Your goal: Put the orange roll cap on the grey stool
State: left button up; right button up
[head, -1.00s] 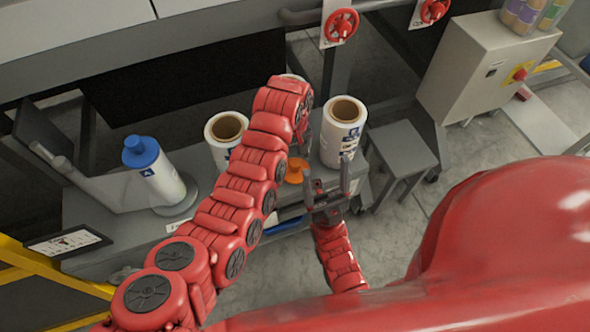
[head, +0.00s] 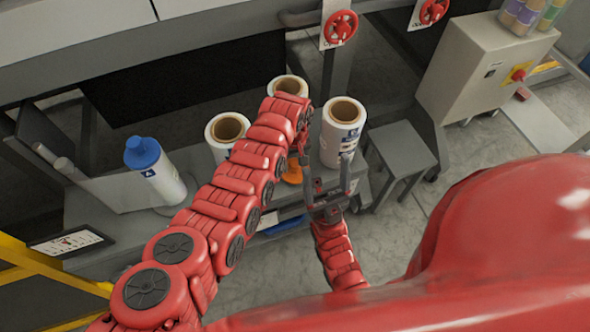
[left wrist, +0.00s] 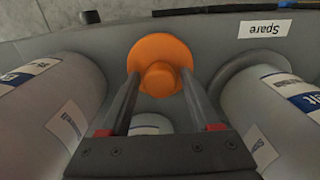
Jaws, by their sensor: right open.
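The orange roll cap (head: 293,172) sits on the grey bench, partly hidden behind my left arm in the head view. In the left wrist view the cap (left wrist: 160,62) shows its round flange and raised knob, just ahead of my left gripper (left wrist: 159,76). The fingers are apart, one on each side of the knob; whether they touch it I cannot tell. In the head view my left gripper is mostly hidden by its arm. My right gripper (head: 328,182) is open and empty, in front of the bench. The grey stool (head: 402,147) stands right of the bench with its top bare.
White rolls (head: 342,132), (head: 225,133) and (head: 290,86) stand close around the cap. A "Spare" label (left wrist: 265,29) lies on the bench. A grey cabinet (head: 490,65) is at the back right.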

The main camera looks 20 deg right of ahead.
pick_arm(q)
grip_shut()
jog(key=shift+r, duration=0.15)
